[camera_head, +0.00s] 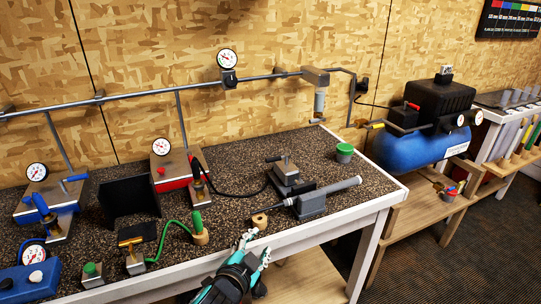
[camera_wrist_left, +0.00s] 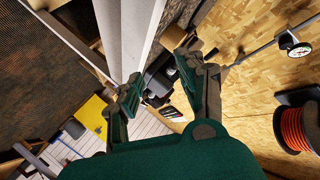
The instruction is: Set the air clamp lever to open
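The clamp (camera_head: 287,178) is a grey metal block on the speckled bench, with a black hose running to it. A short dark lever (camera_head: 274,158) sticks out to the left from its top. In front of it a grey block (camera_head: 311,205) holds a grey shaft (camera_head: 342,188) pointing right. My left gripper (camera_head: 256,247) is teal, open and empty at the bench's front edge, apart from the clamp and lever. Its spread fingers also show in the left wrist view (camera_wrist_left: 160,84), with nothing between them. The lever cannot be made out in that view. My right gripper is not in view.
A wall pipe (camera_head: 150,95) runs behind. A blue compressor (camera_head: 410,150) stands right of the bench.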

